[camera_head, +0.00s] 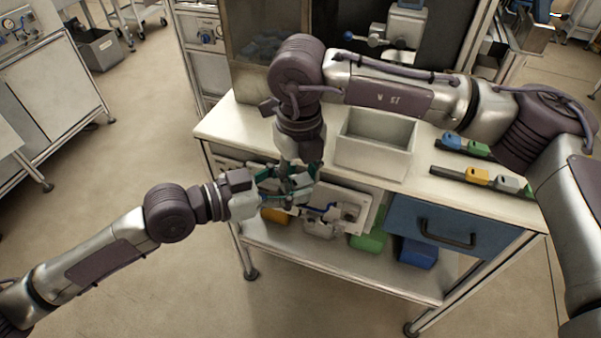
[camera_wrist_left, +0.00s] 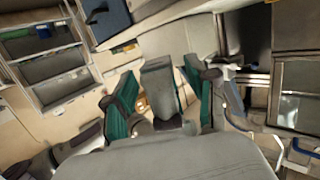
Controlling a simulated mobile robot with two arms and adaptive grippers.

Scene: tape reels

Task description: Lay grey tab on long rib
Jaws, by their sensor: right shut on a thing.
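My left gripper (camera_head: 278,192) and my right gripper (camera_head: 294,174) meet in front of the bench's near left edge. The right one points down and is shut on a small grey piece that the fingers mostly hide; I cannot tell whether it is a grey tab. In the left wrist view the green-padded fingers of my left gripper (camera_wrist_left: 160,103) are apart, with a grey block (camera_wrist_left: 158,88) between them. A dark rib (camera_head: 452,173) on the bench's right carries a yellow tab (camera_head: 477,176) and a grey tab (camera_head: 508,183). Another dark rib (camera_head: 440,143) lies behind it.
Blue (camera_head: 452,139) and green (camera_head: 472,148) tabs sit on the back rib, partly behind my right arm. An open grey bin (camera_head: 370,163) stands mid-bench. A blue drawer (camera_head: 440,222) is below the top. Coloured bins and a pale panel with tubing lie beneath.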

